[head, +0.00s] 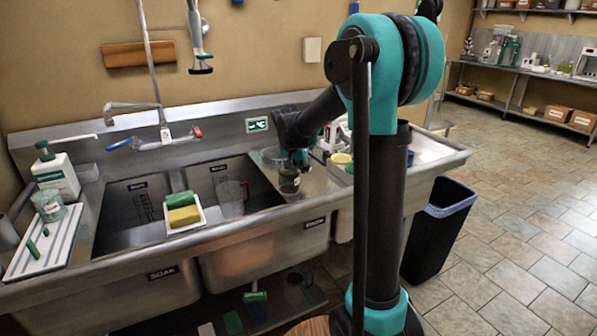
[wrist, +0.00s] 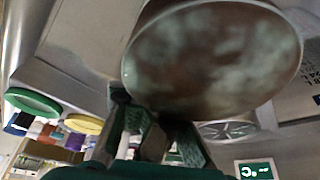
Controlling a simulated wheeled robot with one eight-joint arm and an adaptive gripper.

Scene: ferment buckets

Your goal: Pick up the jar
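A glass jar with dark contents (head: 289,182) is at the right edge of the right sink basin, directly below my gripper (head: 297,160). In the wrist view, a large round brown, mottled face (wrist: 212,58), apparently the jar, fills the upper middle. My gripper (wrist: 155,130) shows below it, with its ribbed fingers reaching to its lower edge. A gap shows between the fingers, but contact with the jar is unclear. The arm hides part of the jar's surroundings in the head view.
Coloured lids and items crowd the counter right of my gripper. A black bin (head: 440,230) stands on the floor.

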